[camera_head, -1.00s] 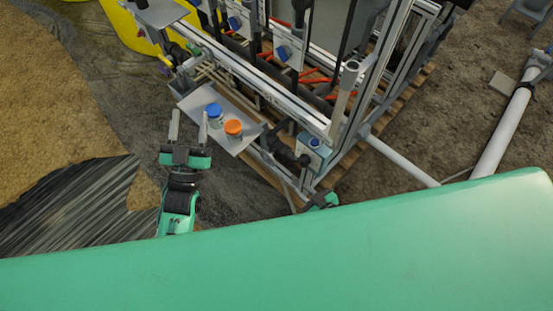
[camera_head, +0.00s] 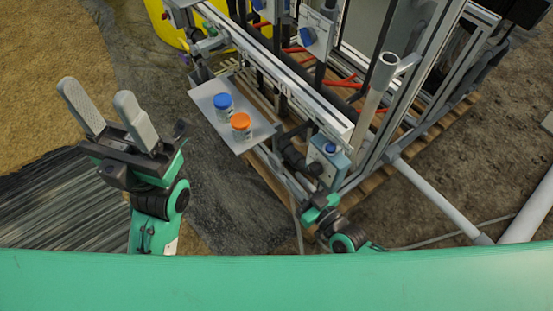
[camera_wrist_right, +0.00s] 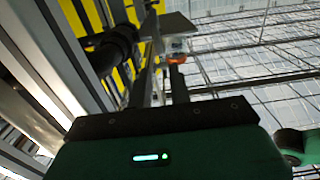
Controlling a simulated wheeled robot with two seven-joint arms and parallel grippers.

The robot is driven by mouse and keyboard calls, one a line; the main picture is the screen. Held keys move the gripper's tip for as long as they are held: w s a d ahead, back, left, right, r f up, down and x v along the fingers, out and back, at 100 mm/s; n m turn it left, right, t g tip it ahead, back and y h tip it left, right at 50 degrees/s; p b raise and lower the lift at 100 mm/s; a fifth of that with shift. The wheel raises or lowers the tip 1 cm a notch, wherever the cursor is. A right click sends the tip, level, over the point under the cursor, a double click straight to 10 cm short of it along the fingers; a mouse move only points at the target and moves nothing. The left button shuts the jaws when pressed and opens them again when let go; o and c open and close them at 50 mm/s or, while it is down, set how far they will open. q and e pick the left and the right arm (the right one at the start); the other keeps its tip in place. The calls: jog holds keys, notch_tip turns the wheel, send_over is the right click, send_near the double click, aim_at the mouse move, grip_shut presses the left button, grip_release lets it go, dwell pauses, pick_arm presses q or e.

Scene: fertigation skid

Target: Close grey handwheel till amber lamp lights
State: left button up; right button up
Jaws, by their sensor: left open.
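I cannot make out the grey handwheel or the amber lamp for certain in either view. A dark valve-like fitting (camera_head: 293,156) sits on the near side of the skid, beside a grey box with a blue knob (camera_head: 330,149). My right gripper (camera_wrist_right: 159,85) has two dark fingers with a gap between them and nothing visible in it. In the head view the right arm is just below the box, and its fingertips are hard to see there. My left gripper (camera_head: 103,108) is open and empty, up at the left, apart from the skid.
A grey shelf (camera_head: 208,101) holds a blue-lidded jar (camera_head: 223,105) and an orange-lidded jar (camera_head: 241,126). An upright grey pipe (camera_head: 372,100) stands on the skid. A white pipe (camera_head: 435,200) runs along the ground at right. Open ground lies at left.

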aim_at(281, 165)
jog(key=b+x, duration=0.2)
jog(key=x, duration=0.8)
jog(key=shift+f, duration=0.1)
grip_shut()
